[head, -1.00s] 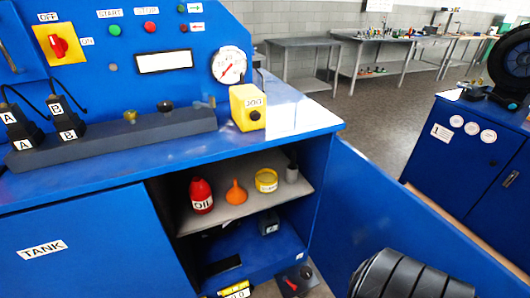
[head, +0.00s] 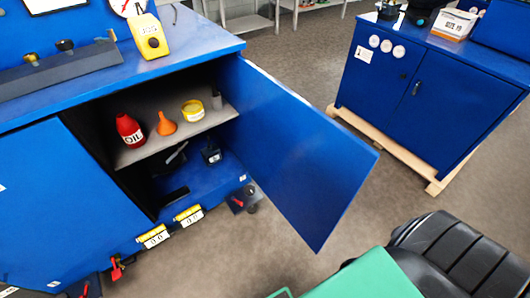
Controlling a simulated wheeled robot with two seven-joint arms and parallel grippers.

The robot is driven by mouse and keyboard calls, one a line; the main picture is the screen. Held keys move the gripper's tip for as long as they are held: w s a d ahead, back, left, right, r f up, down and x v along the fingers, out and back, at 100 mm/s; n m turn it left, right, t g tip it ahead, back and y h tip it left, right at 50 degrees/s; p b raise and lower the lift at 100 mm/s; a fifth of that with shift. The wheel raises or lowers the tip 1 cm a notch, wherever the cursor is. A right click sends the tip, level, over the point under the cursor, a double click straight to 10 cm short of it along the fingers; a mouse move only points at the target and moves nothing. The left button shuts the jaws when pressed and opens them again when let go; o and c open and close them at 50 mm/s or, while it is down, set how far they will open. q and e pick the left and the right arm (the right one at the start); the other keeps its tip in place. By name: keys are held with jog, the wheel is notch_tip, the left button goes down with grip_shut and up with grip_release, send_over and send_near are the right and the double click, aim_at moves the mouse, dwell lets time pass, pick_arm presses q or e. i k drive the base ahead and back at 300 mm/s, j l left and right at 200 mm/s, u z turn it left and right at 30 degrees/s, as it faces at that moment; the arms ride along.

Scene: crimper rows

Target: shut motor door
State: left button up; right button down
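The motor door (head: 300,150) is a flat blue panel, hinged at the right side of the cabinet opening. It stands wide open, swung out toward the right and front. Inside the open compartment, a grey shelf (head: 150,150) bears a red oil bottle (head: 130,130), an orange funnel (head: 166,124), a yellow tub (head: 193,110) and a small grey cylinder (head: 216,99). Neither of my grippers shows in the head view.
A second blue cabinet (head: 420,85) stands on a wooden pallet (head: 385,150) at the upper right. Open grey floor (head: 295,88) lies between it and the door. A yellow box (head: 150,38) sits on the blue worktop. Small red-handled parts (head: 116,270) stick out below the cabinet front.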

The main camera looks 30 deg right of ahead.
aim_at(312, 168)
jog(key=k+l+z, duration=0.1)
jog(key=z, duration=0.15)
jog(key=i+l+u, duration=0.1)
jog(key=l+u, duration=0.25)
jog(key=l, duration=0.5)
jog(key=l+u, duration=0.3)
jog(key=l, duration=0.55)
jog(key=k+l+u, duration=0.15)
jog(key=l+u, duration=0.2)
jog(key=l, duration=0.5)
